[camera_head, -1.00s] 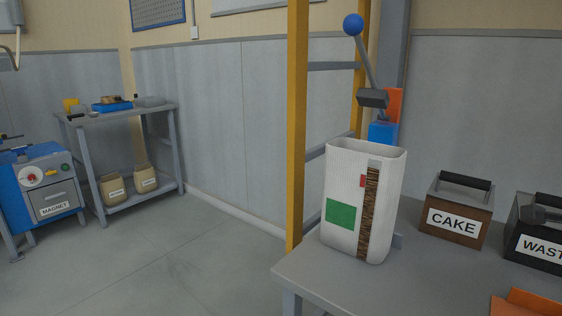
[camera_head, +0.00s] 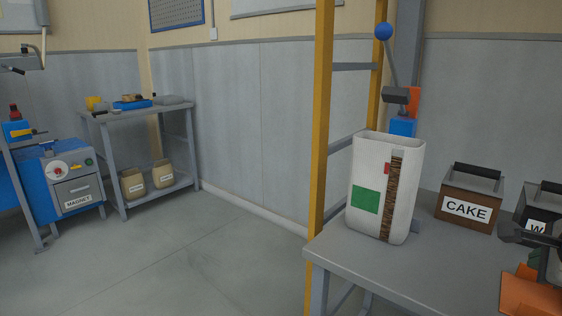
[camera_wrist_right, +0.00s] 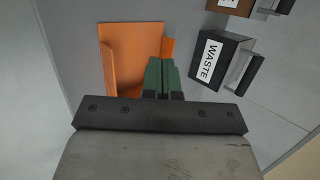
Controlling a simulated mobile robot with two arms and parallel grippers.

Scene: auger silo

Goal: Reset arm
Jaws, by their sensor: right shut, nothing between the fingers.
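My right gripper (camera_head: 537,258) shows at the right edge of the head view, over the front right part of the grey bench. In the right wrist view its green fingers (camera_wrist_right: 161,76) are together, with nothing between them. They point toward an orange tray (camera_wrist_right: 133,45), which lies on the bench below and partly behind them. The black WASTE box (camera_wrist_right: 219,62) is beside the fingers, to their right and apart from them. My left gripper is in neither view.
On the bench (camera_head: 400,272) stand a tall white sack (camera_head: 371,205) and a brown CAKE box (camera_head: 467,209). A yellow post (camera_head: 321,120) rises at its left. A shelf table (camera_head: 150,112) and a blue MAGNET cabinet (camera_head: 65,180) stand far left. The floor between is clear.

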